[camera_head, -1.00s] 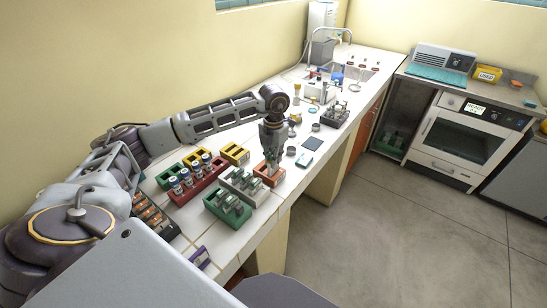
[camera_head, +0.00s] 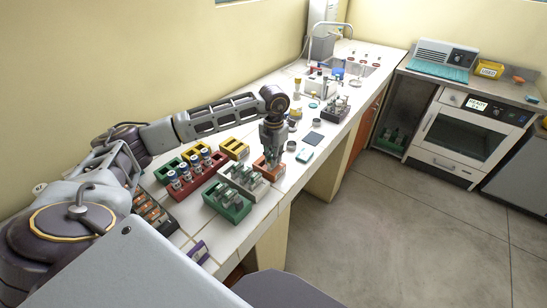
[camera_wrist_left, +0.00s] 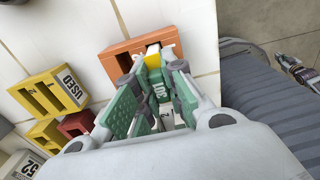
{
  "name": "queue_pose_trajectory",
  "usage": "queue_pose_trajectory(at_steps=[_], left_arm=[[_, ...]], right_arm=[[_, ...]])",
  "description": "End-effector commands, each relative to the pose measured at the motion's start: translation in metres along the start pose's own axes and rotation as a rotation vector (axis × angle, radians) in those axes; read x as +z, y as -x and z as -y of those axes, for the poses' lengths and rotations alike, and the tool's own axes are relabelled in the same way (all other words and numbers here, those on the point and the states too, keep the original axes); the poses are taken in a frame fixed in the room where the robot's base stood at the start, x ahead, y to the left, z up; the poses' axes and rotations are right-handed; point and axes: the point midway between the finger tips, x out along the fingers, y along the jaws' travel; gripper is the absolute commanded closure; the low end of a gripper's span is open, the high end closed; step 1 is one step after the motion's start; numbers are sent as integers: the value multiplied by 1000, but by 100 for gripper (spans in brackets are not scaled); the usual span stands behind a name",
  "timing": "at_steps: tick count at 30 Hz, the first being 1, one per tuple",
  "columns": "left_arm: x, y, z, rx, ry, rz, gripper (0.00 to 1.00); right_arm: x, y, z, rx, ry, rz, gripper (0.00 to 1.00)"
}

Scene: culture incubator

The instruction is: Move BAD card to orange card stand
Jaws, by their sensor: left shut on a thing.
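The orange card stand (camera_head: 260,165) is on the long white counter, under my left gripper (camera_head: 271,166). The stand's orange wall (camera_wrist_left: 116,66) also shows in the left wrist view, just beyond the fingers. I cannot read the lettering surely as BAD. The card is at the stand; whether it rests in it is hidden by the fingers.
A white rack (camera_head: 242,180) and a green rack (camera_head: 227,203) stand close by. A red rack of vials (camera_head: 188,188) and yellow stands (camera_head: 236,149) are to the left.

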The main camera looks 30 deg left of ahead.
Motion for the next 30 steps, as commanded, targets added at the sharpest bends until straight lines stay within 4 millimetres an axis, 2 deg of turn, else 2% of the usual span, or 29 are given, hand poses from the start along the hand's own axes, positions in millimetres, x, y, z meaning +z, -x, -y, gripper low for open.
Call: queue_pose_trajectory(at_steps=[9, 10, 16, 30], left_arm=[[0, 0, 0, 0, 0, 1, 100], [0, 0, 0, 0, 0, 1, 87], [0, 0, 0, 0, 0, 1, 63], [1, 5, 0, 0, 0, 2, 63]], right_arm=[[2, 0, -2, 2, 1, 2, 100], [3, 0, -2, 2, 1, 3, 100], [4, 0, -2, 2, 1, 4, 100], [6, 0, -1, 1, 1, 8, 100]])
